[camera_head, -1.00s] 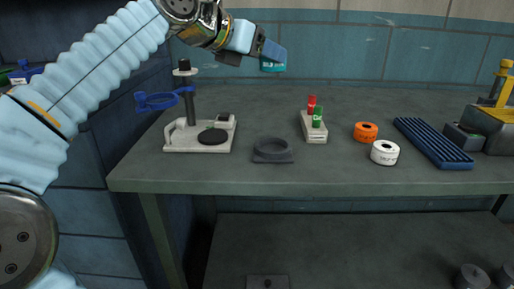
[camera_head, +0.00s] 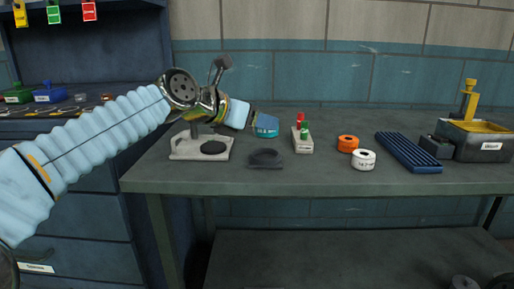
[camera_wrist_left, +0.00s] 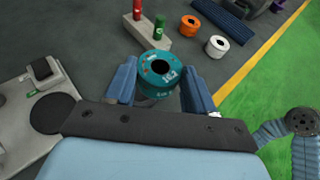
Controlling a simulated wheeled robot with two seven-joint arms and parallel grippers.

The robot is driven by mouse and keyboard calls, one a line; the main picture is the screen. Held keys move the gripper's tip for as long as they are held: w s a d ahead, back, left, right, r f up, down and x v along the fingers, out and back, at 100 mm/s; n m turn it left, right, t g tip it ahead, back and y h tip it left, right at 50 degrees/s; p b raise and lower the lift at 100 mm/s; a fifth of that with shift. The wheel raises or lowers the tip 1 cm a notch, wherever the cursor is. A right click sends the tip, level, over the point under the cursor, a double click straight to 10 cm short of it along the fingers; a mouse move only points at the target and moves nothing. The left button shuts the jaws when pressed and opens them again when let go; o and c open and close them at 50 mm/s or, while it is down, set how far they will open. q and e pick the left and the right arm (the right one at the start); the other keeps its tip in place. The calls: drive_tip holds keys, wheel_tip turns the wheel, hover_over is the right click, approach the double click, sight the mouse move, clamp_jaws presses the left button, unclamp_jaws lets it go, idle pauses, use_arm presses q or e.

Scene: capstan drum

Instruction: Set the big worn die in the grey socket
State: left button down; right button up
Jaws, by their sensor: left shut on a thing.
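The teal die (camera_head: 266,127) is a thick ring with a dark hole and pale markings. My left gripper (camera_head: 256,122) is shut on it and holds it above the bench, over or slightly behind the grey socket (camera_head: 265,160). In the left wrist view the die (camera_wrist_left: 160,70) sits between the two blue fingers, its open top showing. The grey socket is a low dark round seat on a square base and looks empty in the head view. In the wrist view the die and gripper mostly hide it.
A pale stand (camera_head: 190,149) with a black disc is left of the socket. A block with red and green pegs (camera_head: 302,143), an orange ring (camera_head: 347,143), a white ring (camera_head: 363,160), a blue ribbed tray (camera_head: 408,152) and a grey bin (camera_head: 480,146) are to the right.

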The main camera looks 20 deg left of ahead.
sight(258, 129)
use_arm(q)
drive_tip(key=w+f, duration=0.2)
drive_tip(key=f, duration=0.1)
drive_tip(key=shift+w+a+f+b, duration=0.15)
drive_tip(key=shift+w+a+b, duration=0.2)
drive_tip(key=shift+a, duration=0.05)
drive_tip(key=f, duration=0.1)
drive_tip(key=f+b, duration=0.1)
drive_tip(key=f, duration=0.1)
drive_tip(key=shift+w+a+f+b, duration=0.15)
drive_tip(key=shift+w+f+b, duration=0.15)
drive_tip(key=shift+b, duration=0.05)
drive_tip(key=shift+f, duration=0.1)
drive_tip(key=shift+f, duration=0.2)
drive_tip(key=shift+c, duration=2)
unclamp_jaws()
drive_tip(key=shift+f, duration=0.1)
